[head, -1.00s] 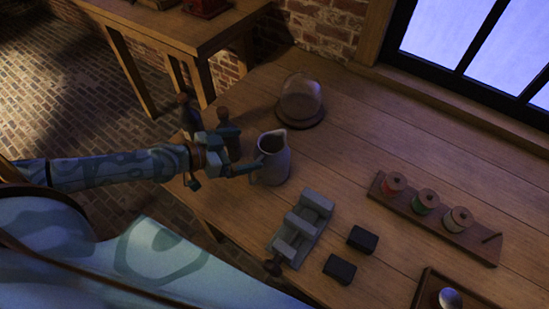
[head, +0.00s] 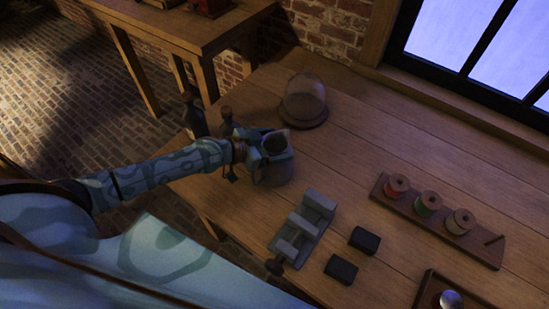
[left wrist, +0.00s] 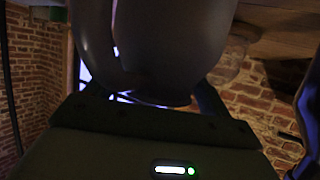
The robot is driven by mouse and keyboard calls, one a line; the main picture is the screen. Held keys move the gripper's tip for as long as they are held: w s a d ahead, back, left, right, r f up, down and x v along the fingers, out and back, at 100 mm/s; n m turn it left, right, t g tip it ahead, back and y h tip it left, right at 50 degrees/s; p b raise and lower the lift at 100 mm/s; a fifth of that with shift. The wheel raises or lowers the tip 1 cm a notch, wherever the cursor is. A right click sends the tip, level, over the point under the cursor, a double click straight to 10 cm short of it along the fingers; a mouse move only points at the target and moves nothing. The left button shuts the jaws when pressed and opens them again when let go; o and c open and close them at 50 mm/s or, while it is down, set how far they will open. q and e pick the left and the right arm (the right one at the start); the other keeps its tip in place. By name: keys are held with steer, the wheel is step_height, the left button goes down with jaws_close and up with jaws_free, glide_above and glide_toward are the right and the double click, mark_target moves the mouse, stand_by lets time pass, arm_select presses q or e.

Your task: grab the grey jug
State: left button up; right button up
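The grey jug (head: 276,174) stands upright on the wooden table, near its left edge. My left gripper (head: 264,148) is at the jug's upper part, covering some of its rim and near side. In the left wrist view the jug (left wrist: 180,45) fills the upper middle, very close, with a curved handle (left wrist: 92,38) at its left. The bases of my left fingers show wide apart below the jug; their tips are hidden, and I cannot tell whether they touch it. The gripper looks open. My right gripper is not in view.
Dark bottles (head: 194,116) stand close left of the gripper. A glass dome (head: 304,100) is behind the jug. A grey vise-like block (head: 304,226) and two dark blocks (head: 364,240) lie in front. A spool rack (head: 440,222) is at right. The table centre is clear.

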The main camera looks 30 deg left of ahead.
arm_select(q)
steer(key=c, duration=0.9)
steer(key=shift+c, duration=0.2)
steer(key=shift+r, duration=0.1)
